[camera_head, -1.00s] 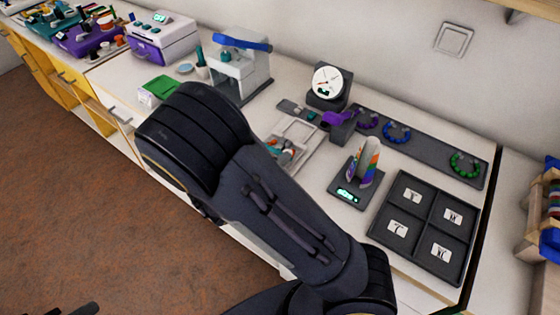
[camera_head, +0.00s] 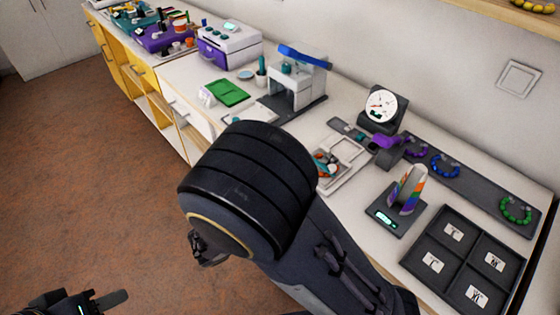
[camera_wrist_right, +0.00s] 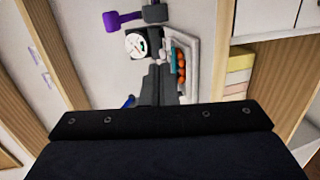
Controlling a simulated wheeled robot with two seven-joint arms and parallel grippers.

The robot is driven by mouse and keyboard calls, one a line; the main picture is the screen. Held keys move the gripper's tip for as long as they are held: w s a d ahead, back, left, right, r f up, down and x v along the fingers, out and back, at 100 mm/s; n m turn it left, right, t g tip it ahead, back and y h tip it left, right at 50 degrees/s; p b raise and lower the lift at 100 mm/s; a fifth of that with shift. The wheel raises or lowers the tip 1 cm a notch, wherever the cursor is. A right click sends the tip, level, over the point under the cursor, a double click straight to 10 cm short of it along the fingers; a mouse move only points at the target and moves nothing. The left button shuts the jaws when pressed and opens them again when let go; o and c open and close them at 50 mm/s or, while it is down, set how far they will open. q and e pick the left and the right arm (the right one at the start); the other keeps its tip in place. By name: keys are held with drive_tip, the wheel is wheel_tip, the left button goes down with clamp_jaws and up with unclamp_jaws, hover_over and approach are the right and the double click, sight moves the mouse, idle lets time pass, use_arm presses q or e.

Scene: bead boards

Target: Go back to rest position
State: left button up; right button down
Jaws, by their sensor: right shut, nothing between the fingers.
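My right arm crosses the middle of the head view and hides part of the white worktop (camera_head: 262,113); its gripper does not show there. In the right wrist view my right gripper (camera_wrist_right: 158,70) is shut and empty, its dark fingers together in front of a white dial gauge (camera_wrist_right: 137,43) and a tray of orange beads (camera_wrist_right: 180,66). My left gripper (camera_head: 108,300) shows in part at the bottom left corner of the head view, over the brown floor, apart from the worktop. Whether its fingers are open or shut is unclear.
The worktop holds a purple-and-white machine (camera_head: 230,42), a press with a blue lever (camera_head: 298,78), a dial gauge (camera_head: 381,107), a small scale (camera_head: 396,213), a dark strip with bead rings (camera_head: 478,182) and a four-part dark tray (camera_head: 465,258). The floor (camera_head: 90,190) at left is clear.

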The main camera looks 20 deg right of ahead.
drive_tip(key=shift+s, duration=0.1)
drive_tip(key=s+d+m+g+y+p, duration=0.1)
drive_tip(key=s+d+m+g+y, duration=0.25)
drive_tip(key=s+g+y, duration=0.55)
drive_tip(key=s+r+m+t+y+p, duration=0.1)
drive_tip(key=s+r+t+y, duration=0.2)
drive_tip(key=r+t+y, duration=0.5)
drive_tip(key=shift+a+r+m+t+y+p, duration=0.2)
drive_tip(key=shift+r+m+t+y+p, duration=0.15)
drive_tip(key=shift+t+y, duration=0.45)
